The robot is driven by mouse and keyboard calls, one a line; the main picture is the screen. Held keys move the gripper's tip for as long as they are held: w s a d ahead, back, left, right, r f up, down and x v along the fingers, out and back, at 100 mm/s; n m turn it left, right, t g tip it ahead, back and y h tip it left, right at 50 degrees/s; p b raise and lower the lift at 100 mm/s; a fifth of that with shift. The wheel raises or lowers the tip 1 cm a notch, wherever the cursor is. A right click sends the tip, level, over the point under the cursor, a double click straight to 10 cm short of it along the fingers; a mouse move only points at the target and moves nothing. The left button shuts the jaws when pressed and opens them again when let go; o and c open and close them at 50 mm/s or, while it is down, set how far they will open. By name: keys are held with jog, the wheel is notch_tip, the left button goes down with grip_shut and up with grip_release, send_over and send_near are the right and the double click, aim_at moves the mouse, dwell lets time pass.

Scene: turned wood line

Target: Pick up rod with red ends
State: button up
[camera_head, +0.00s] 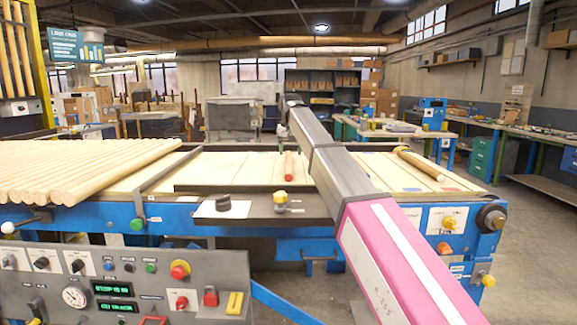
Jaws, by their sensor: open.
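A short rod with a red end (289,167) lies on the pale wooden bed of the blue machine, near the middle of the picture. Its near end faces me and shows red. Its far end is too small to make out. My arm rises from the lower right and crosses the bed just to the right of this rod, apart from it in the picture.
Several long plain rods (80,170) lie side by side on the left of the bed. Another wooden rod (420,164) lies on the right. A control panel (120,285) with knobs and buttons stands at the front left. Grey floor is open at the right.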

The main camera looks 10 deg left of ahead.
aim_at(289, 160)
jog(key=shift+w+a+f, duration=0.15)
jog(key=shift+a+f, duration=0.05)
jog(key=shift+f, duration=1.1)
jog(key=shift+w+a+f, duration=0.1)
jog(key=shift+a+f, duration=0.1)
jog(key=shift+f, duration=1.05)
jog(key=c, duration=1.1)
